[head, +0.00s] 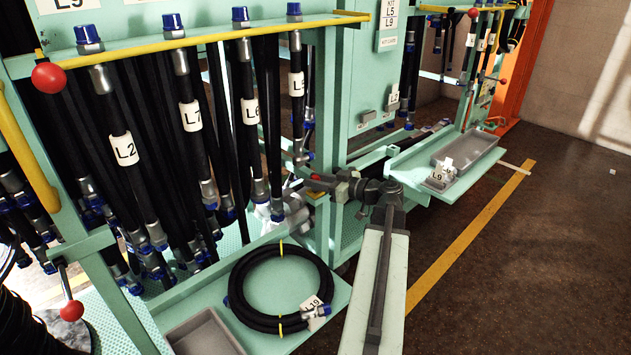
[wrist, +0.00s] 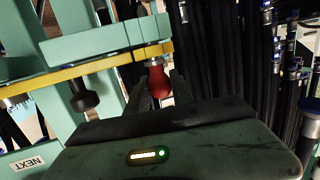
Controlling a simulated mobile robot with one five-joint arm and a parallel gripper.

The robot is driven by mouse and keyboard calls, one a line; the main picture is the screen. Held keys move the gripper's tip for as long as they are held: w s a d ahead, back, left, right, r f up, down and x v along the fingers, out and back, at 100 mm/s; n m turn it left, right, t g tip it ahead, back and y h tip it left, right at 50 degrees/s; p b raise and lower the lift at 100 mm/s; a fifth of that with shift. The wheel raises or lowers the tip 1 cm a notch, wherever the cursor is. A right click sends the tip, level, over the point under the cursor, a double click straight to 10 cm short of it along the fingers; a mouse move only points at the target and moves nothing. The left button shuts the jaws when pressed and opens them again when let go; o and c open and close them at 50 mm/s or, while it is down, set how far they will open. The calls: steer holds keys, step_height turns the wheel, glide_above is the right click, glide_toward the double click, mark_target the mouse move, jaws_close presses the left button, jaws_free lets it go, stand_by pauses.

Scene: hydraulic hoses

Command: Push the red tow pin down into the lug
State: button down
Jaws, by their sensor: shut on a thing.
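The red tow pin's knob (wrist: 159,84) shows in the wrist view, with a pale metal collar at the edge of a green bar (wrist: 100,45). My gripper (wrist: 161,80) has a dark finger on each side of the knob and is shut on it. In the head view my gripper (head: 318,181) reaches left from my arm to the green frame post, with a little red showing at it. The pin's shaft and the lug are hidden, so I cannot tell how deep the pin sits.
Black hoses with blue caps hang on the rack (head: 120,148) at left. A coiled hose (head: 280,285) lies on a green shelf below. A grey tray (head: 465,155) sits on the right shelf. Other red knobs (head: 48,76) stand on the rack. The floor at right is clear.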

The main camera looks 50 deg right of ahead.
steer(key=c, duration=1)
jaws_free()
steer(key=shift+c, duration=0.2)
steer(key=p+v, duration=0.1)
steer(key=v, duration=0.6)
steer(key=shift+s, duration=0.4)
steer(key=shift+d, duration=0.1)
